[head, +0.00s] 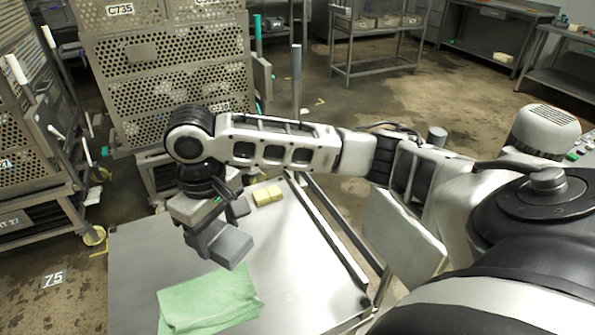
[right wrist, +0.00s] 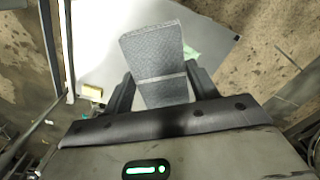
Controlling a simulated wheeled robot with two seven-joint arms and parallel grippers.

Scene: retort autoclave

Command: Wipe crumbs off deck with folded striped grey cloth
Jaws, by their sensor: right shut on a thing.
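My right gripper (head: 218,222) is shut on a grey folded cloth (head: 230,247), a thick block-like pad held above the steel deck (head: 135,262). In the right wrist view the cloth (right wrist: 152,50) sticks out between the two dark fingers (right wrist: 160,92), with a fold line across it. Its surface looks finely textured; I cannot make out clear stripes. In that view the deck (right wrist: 100,45) lies beyond the cloth. I cannot make out crumbs on the deck. My left gripper is not in view.
A green cloth (head: 208,302) lies flat at the deck's near edge. Perforated steel crates (head: 165,75) on carts stand behind and at the left. The deck's left part is clear.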

